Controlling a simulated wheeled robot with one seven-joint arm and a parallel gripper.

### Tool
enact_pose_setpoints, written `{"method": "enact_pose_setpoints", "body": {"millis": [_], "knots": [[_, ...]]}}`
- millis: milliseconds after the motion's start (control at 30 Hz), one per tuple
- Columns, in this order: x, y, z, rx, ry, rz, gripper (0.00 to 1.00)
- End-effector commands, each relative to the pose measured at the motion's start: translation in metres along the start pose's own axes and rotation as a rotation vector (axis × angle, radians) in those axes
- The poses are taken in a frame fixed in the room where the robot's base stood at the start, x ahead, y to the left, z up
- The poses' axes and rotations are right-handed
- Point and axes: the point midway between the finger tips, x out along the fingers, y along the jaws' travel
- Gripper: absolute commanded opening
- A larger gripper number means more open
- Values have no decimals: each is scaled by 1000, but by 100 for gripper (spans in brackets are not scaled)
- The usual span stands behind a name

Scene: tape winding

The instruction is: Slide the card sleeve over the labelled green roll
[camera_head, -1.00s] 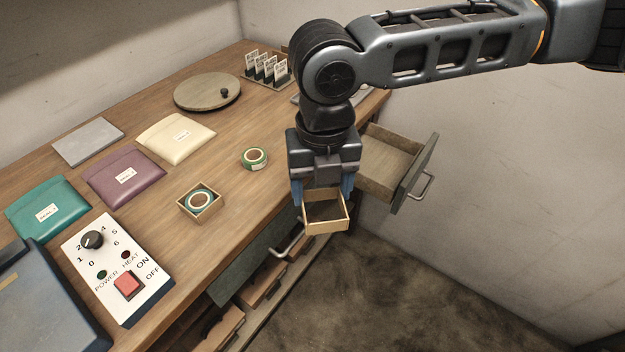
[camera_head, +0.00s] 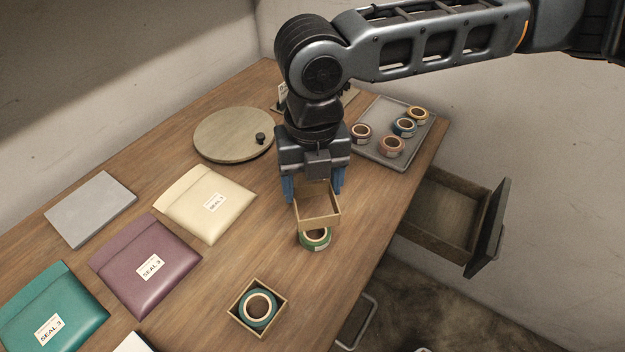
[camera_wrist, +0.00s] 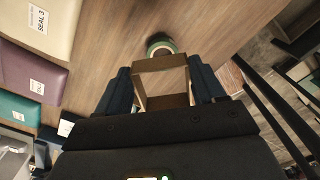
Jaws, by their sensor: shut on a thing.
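My gripper (camera_head: 314,190) is shut on an open square card sleeve (camera_head: 318,219) and holds it above the table. The sleeve also shows in the wrist view (camera_wrist: 162,64), between the two blue fingers. The green roll (camera_head: 315,240) lies on the wood just below and in front of the sleeve, apart from it as far as I can tell; the sleeve hides its rear part. In the wrist view the roll (camera_wrist: 160,43) shows just beyond the sleeve's far edge. Its label cannot be read.
Another sleeve around a teal roll (camera_head: 258,306) stands at the front. Cream (camera_head: 205,203), purple (camera_head: 146,264) and teal (camera_head: 52,318) pouches lie left. A round turntable (camera_head: 234,134) and a grey tray (camera_head: 385,158) with several rolls lie behind. An open drawer (camera_head: 447,219) juts out right.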

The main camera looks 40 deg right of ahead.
Motion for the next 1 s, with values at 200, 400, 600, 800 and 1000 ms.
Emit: {"method": "enact_pose_setpoints", "body": {"millis": [200,400,600,800,1000], "knots": [[13,0,0,0,0,0,41],[28,0,0,0,-1,0,41],[42,0,0,0,-1,0,41],[56,0,0,0,0,0,41],[69,0,0,0,0,-1,41]]}}
